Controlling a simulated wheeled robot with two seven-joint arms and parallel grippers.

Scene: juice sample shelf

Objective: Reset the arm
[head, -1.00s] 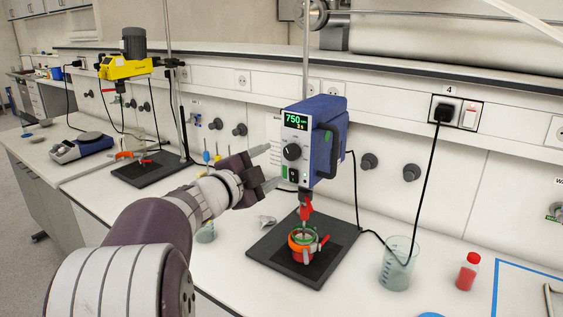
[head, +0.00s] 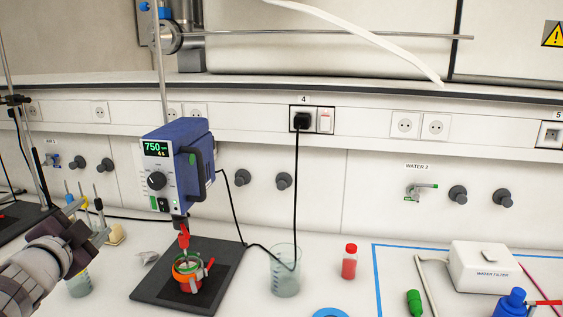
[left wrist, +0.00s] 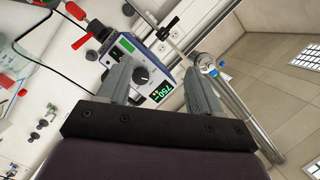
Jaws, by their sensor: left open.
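My left gripper (head: 90,220) is at the lower left of the head view, left of the blue overhead stirrer (head: 180,168). Its two fingers stand apart with nothing between them, also in the left wrist view (left wrist: 156,70). The stirrer's display reads 750 in green. Below it, a red and green clamped vessel (head: 187,279) stands on a black base plate (head: 150,290). In the left wrist view the stirrer (left wrist: 122,50) appears tilted beyond the fingers, and I cannot tell the gap to it. My right gripper is not in view.
A glass beaker (head: 285,275) and a red-filled bottle (head: 349,262) stand right of the plate. Another beaker (head: 79,284) is close to my left arm. A power cable (head: 296,200) hangs from the wall socket. A water filter box (head: 485,268) stands at the right.

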